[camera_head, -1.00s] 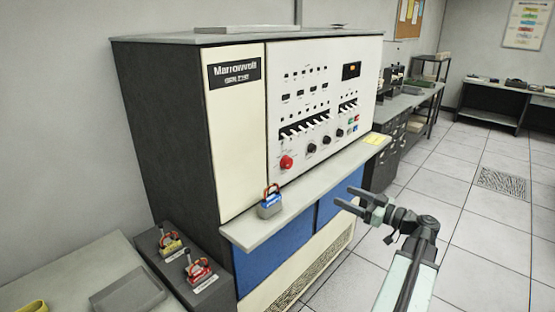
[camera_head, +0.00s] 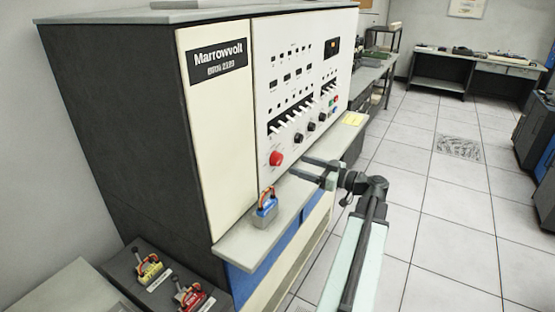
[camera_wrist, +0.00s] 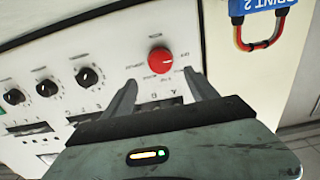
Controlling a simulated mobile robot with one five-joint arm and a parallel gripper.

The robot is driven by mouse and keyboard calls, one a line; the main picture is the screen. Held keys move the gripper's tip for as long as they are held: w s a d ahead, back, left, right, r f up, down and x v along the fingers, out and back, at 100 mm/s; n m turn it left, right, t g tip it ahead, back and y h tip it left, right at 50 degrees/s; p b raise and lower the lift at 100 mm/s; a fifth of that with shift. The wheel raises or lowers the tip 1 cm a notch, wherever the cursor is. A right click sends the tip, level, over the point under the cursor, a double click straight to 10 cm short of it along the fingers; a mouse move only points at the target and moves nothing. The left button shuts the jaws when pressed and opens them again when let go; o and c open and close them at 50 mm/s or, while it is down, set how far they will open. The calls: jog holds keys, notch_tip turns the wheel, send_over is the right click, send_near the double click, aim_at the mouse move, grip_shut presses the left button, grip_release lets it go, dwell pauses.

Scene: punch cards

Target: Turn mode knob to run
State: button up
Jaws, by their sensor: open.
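The cream console panel (camera_head: 296,85) carries a large red knob (camera_head: 276,158) at its lower left. The red knob also shows in the wrist view (camera_wrist: 160,60), with small labels around it that I cannot read. Several black knobs sit beside it, the nearest one (camera_wrist: 88,77) to its left in the wrist view. I cannot tell from the labels which knob is the mode knob. My gripper (camera_head: 298,167) is open and empty, over the console ledge and close to the panel. In the wrist view its fingertips (camera_wrist: 160,78) lie on either side of the red knob's lower edge, with no clear contact.
A blue block with a red handle (camera_head: 266,210) stands on the ledge (camera_head: 240,245) near my gripper. A yellow note (camera_head: 354,119) lies at the ledge's far end. The tiled floor (camera_head: 440,215) to the right is clear.

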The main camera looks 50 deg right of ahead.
aim_at(281, 159)
jog(key=x, duration=0.7)
jog(key=shift+w+a, duration=0.1)
jog(key=shift+w, duration=0.15)
jog(key=c, duration=1.2)
jog(key=shift+a, duration=0.2)
jog(key=shift+c, duration=0.6)
jog(key=shift+d+f, duration=0.1)
jog(key=shift+d, duration=0.05)
jog(key=shift+d+m, duration=0.1)
jog(key=shift+m, duration=1.8)
jog(key=shift+d+m, duration=0.1)
jog(key=shift+m, duration=2.4)
jog(key=shift+f, duration=0.1)
jog(key=o, duration=1.3)
